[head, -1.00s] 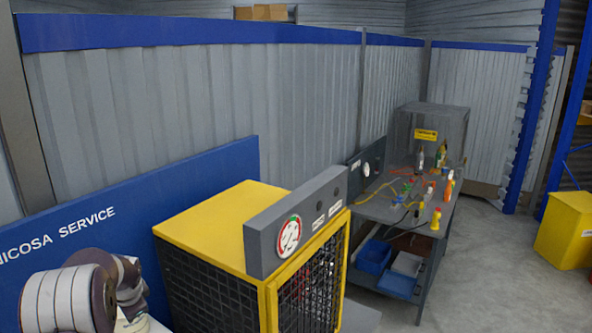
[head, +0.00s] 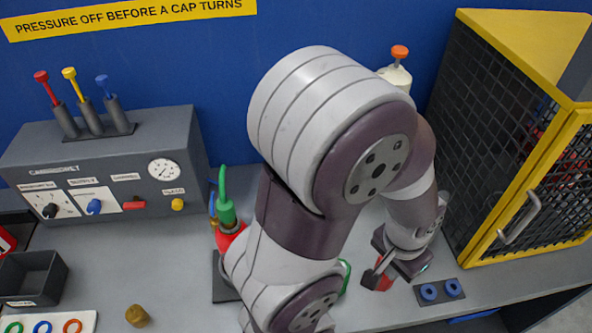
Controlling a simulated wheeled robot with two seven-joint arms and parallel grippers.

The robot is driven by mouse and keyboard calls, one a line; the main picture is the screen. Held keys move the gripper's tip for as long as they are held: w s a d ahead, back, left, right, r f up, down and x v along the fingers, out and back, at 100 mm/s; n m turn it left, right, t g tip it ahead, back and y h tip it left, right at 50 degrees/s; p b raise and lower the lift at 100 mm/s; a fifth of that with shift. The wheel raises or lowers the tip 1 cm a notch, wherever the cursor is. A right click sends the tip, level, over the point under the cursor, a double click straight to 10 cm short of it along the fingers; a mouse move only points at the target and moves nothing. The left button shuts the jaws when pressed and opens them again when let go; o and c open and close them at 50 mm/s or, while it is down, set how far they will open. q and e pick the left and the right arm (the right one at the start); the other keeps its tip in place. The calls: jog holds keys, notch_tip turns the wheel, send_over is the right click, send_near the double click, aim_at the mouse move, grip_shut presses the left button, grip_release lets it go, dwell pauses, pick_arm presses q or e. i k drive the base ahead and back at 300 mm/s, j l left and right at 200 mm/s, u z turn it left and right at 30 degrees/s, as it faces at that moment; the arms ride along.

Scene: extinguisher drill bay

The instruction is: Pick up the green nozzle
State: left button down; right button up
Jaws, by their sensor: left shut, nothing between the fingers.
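A green nozzle-like piece (head: 226,212) with a thin upright green tube stands on top of a red body (head: 229,238), left of my arm. My arm hides part of the red body. A green curved piece (head: 346,275) shows just right of my forearm, mostly hidden; I cannot tell what it belongs to. My left gripper (head: 377,283) is shut and empty, pointing down over the bench, well to the right of the upright green piece. Red shows at its fingertips. My right gripper is not in view.
The grey bench (head: 180,290) carries a control box (head: 105,165) with coloured knobs and a gauge, a dark bin (head: 32,278), a brown plug (head: 137,316) and a plate with two blue rings (head: 440,291). A yellow-framed mesh cage (head: 510,150) stands right. A cream bottle with an orange top (head: 399,53) is behind my arm.

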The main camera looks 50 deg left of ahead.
aim_at(224, 206)
jog(key=l+u, duration=0.15)
jog(key=u, duration=2.4)
